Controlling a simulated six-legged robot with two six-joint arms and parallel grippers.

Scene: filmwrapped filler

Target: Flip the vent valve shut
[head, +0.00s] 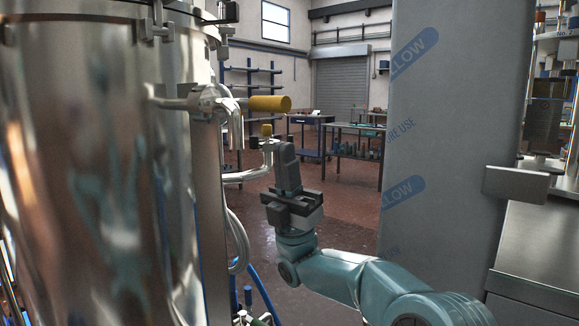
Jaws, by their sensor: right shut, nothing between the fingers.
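The filler's steel tank (90,170) fills the left side of the head view. A valve with a yellow handle (268,103) stands out to the right from the tank's side on metal pipework, its handle lying about level. I cannot tell for certain which of the two is the vent valve. My right gripper (285,150) is shut and empty, pointing up, below and a little right of the yellow handle and apart from it. It is close to the small knob in the picture; contact cannot be told. My left gripper is not in view.
A grey panel with blue printed labels (450,120) stands upright right of my right arm. A steel cabinet (530,245) is at the far right. Hoses (238,240) hang beside the tank. Worktables (355,140) and shelves stand far back across open red floor.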

